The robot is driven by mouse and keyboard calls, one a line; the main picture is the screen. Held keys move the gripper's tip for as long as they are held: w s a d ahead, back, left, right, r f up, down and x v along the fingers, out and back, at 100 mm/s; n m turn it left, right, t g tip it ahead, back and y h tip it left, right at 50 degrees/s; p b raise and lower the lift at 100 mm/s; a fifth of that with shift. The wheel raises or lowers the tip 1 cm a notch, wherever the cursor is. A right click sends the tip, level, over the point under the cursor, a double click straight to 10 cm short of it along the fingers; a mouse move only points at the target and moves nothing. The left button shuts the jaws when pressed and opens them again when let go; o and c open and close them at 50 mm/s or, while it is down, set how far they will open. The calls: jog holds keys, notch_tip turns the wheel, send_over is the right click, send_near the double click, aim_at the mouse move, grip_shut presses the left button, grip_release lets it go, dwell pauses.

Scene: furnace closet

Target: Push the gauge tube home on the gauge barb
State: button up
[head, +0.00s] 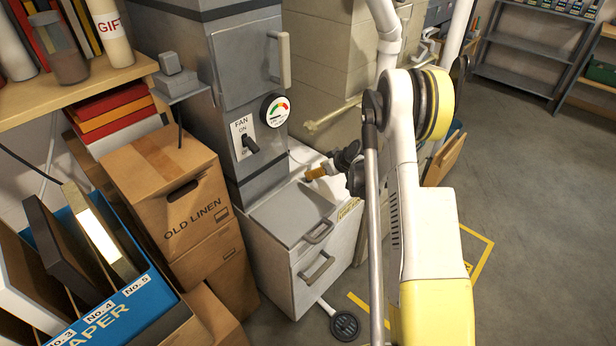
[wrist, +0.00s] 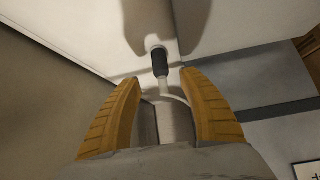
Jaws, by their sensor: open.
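My gripper (wrist: 160,80) is open, its two ribbed tan fingers apart. In the head view my gripper (head: 316,173) is beside the grey furnace, just above the white cabinet. In the wrist view a short dark sleeve (wrist: 160,63) shows just beyond the gap between the fingertips, with a pale thin tube (wrist: 172,95) running from its near end and curving right. I take these for the gauge tube. The sleeve's far end meets a small round pale fitting (wrist: 156,47) on a light surface, likely the barb. I cannot tell how far on it sits. The fingers do not visibly touch the sleeve.
A round gauge (head: 275,111) and a fan switch (head: 247,141) are on the furnace front, left of my gripper. The white cabinet (head: 300,255) stands below. Stacked boxes (head: 177,205) crowd the left. Open floor (head: 540,220) lies to the right.

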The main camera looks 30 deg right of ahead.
jog(key=b+x, duration=0.3)
jog(key=x, duration=0.3)
jog(key=shift+s+a+f, duration=0.1)
jog(key=shift+f, duration=0.05)
jog(key=c, duration=1.1)
grip_shut()
